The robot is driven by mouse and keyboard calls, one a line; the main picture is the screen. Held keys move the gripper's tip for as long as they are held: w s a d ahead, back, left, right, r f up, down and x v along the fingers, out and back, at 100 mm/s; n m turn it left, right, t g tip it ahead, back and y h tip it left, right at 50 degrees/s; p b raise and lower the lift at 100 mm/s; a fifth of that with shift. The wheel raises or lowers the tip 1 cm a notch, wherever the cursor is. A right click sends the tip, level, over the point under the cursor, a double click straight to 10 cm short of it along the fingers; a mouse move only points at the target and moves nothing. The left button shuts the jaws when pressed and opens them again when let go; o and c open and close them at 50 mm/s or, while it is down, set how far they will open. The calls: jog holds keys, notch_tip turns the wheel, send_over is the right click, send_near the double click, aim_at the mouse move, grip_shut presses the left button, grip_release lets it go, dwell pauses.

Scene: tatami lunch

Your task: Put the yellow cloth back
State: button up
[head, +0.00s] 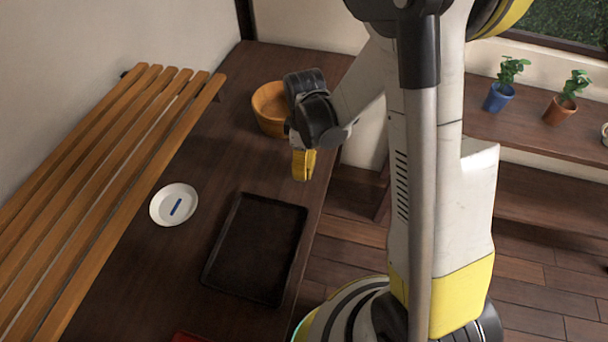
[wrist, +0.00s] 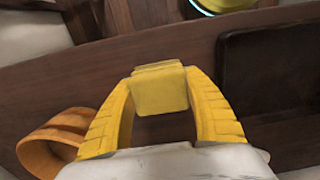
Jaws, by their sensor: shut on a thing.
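My gripper (head: 303,166) hangs above the dark wooden table near its right edge, between the orange bowl and the black tray. In the wrist view its two yellow fingers (wrist: 160,82) are closed on the yellow cloth (wrist: 159,93), which looks like a small folded, paler yellow block between the tips. The cloth is held clear of the surface below, as far as I can tell. In the head view the cloth is hard to tell apart from the yellow fingers.
An orange bowl (head: 267,124) stands just behind my gripper. A black tray (head: 253,249) lies in front. A white dish (head: 162,205) with a small blue item sits left of the tray. A slatted wooden rack (head: 95,165) fills the left side. Potted plants stand on the right shelf.

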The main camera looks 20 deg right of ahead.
jog(key=shift+f+b, duration=1)
jog(key=shift+f, duration=1)
jog(key=shift+f, duration=0.2)
jog(key=o, duration=1.1)
jog(key=shift+r, duration=0.1)
